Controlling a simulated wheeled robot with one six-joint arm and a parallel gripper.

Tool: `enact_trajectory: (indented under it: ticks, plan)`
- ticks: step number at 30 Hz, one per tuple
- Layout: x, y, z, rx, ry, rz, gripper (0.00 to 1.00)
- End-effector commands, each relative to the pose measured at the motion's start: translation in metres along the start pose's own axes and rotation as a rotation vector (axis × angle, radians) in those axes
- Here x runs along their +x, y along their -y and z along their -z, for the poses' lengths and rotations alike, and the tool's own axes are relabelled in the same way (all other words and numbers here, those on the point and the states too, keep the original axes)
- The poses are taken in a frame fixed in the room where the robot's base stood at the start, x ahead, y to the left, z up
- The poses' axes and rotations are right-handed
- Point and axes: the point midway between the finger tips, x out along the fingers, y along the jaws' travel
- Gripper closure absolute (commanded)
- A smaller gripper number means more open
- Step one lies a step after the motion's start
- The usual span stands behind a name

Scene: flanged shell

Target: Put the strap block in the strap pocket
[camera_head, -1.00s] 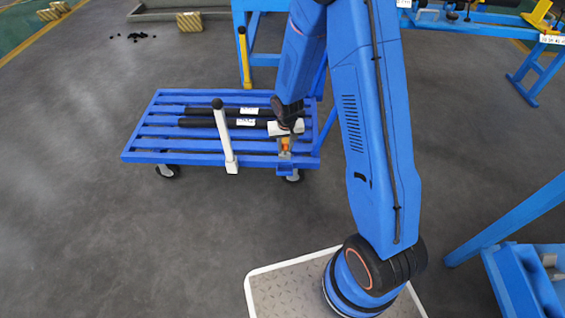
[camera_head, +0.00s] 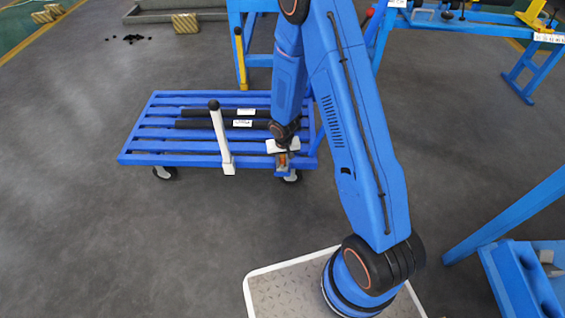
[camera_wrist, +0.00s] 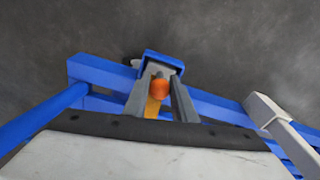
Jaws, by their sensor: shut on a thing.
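My gripper (camera_head: 283,153) is at the near right corner of the blue cart, pointing down. In the wrist view its two grey fingers (camera_wrist: 161,97) are shut on the strap block (camera_wrist: 160,88), which shows an orange end and a yellow part. The block also shows as a small orange patch in the head view (camera_head: 282,160). The strap pocket (camera_wrist: 165,55) is a blue-walled holder on the cart's edge, right at the fingertips; it also shows below the gripper in the head view (camera_head: 283,173). I cannot tell how deep the block sits in it.
The slatted cart (camera_head: 150,145) carries two dark bars (camera_head: 205,124) with white labels. A white post with a black knob (camera_head: 221,140) stands at its near edge, left of my gripper. Blue frames stand behind and at right.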

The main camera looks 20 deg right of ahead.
Motion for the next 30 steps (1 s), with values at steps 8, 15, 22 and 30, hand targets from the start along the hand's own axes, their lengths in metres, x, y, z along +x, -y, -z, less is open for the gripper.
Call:
enact_trajectory:
  ticks: [8,15,22,30]
  plan:
    - [0.001,0.000,0.000,0.000,0.000,0.000,1.00]
    - [0.002,0.000,0.000,0.000,-0.001,0.000,0.57]
    - [0.002,0.000,0.000,0.000,-0.001,0.000,0.57]
    - [-0.014,0.000,0.001,0.002,-0.003,0.000,0.57]
